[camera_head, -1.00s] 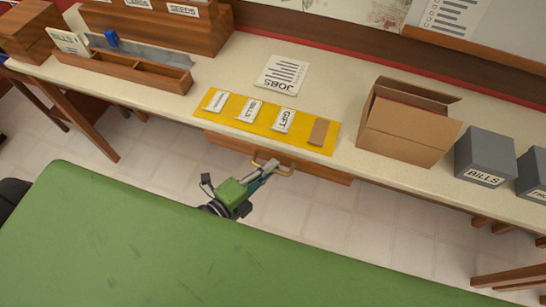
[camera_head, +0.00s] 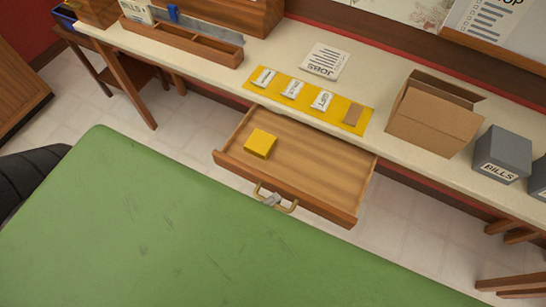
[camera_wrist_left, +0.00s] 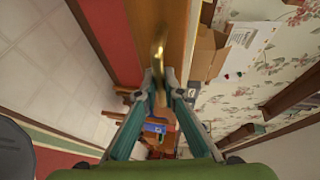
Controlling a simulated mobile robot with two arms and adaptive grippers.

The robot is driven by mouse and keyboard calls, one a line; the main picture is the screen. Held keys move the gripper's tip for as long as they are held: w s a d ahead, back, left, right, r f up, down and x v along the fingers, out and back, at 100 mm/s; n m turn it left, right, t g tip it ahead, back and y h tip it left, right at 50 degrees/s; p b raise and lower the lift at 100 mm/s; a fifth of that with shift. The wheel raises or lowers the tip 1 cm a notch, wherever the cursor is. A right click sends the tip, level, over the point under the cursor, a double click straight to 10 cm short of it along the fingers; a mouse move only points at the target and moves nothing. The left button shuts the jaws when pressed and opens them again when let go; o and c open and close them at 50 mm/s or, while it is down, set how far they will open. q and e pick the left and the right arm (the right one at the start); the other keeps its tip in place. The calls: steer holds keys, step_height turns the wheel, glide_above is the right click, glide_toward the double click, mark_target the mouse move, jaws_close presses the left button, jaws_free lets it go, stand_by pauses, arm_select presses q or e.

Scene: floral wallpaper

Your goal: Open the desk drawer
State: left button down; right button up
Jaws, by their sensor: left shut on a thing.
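The desk drawer (camera_head: 310,160) is pulled well out from under the desk top. A yellow block (camera_head: 260,143) lies inside it, towards its left side. My left gripper (camera_head: 271,199) is shut on the brass handle (camera_head: 290,205) at the drawer's front; in the head view only its tips show past my green body. In the left wrist view its two fingers (camera_wrist_left: 160,88) close around the handle (camera_wrist_left: 158,55). My right gripper is not in view.
The desk top (camera_head: 372,75) carries a yellow mat (camera_head: 297,105) with labelled cards, an open cardboard box (camera_head: 432,118), grey bins (camera_head: 502,153) and a wooden organiser (camera_head: 180,40). Tiled floor (camera_head: 190,130) lies open left of the drawer.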

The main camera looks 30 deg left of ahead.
arm_select(q)
steer(key=shift+s, duration=0.35)
steer(key=c, duration=2.4)
jaws_free()
steer(key=v, duration=1.2)
